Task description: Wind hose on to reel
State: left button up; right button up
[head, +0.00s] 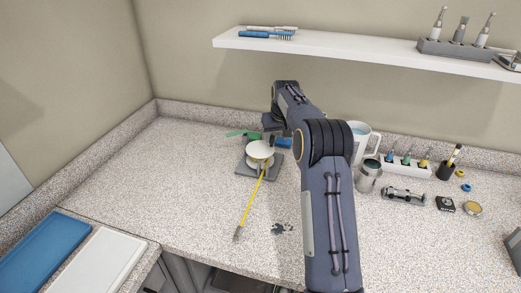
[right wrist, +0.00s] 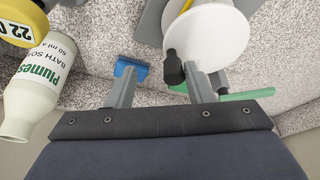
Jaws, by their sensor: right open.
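The reel shows in the head view as a white disc (head: 260,149) on a grey base (head: 246,170). The yellow hose (head: 251,204) runs from it across the counter towards the front, ending in a grey tip (head: 238,235). My right gripper (head: 271,124) is beside the reel's far side, partly hidden by my arm. In the right wrist view, my right gripper (right wrist: 160,82) is open. The reel's black crank knob (right wrist: 173,69) appears between its fingers, closer to the right finger in the picture; contact cannot be told. The white reel disc (right wrist: 205,35) lies just beyond. My left gripper is not in view.
A blue item (head: 283,143) and a green item (head: 238,134) lie by the reel. A white jug (head: 362,138), a metal cup (head: 369,174) and a vial rack (head: 405,167) stand to the right. A soap bottle (right wrist: 38,80) shows in the wrist view.

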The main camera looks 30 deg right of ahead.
jog(key=shift+s+a+b, duration=0.4)
jog(key=shift+s+b, duration=0.25)
jog(key=shift+b, duration=0.05)
jog(key=shift+s+a+b, duration=0.35)
jog(key=shift+s+b, duration=0.3)
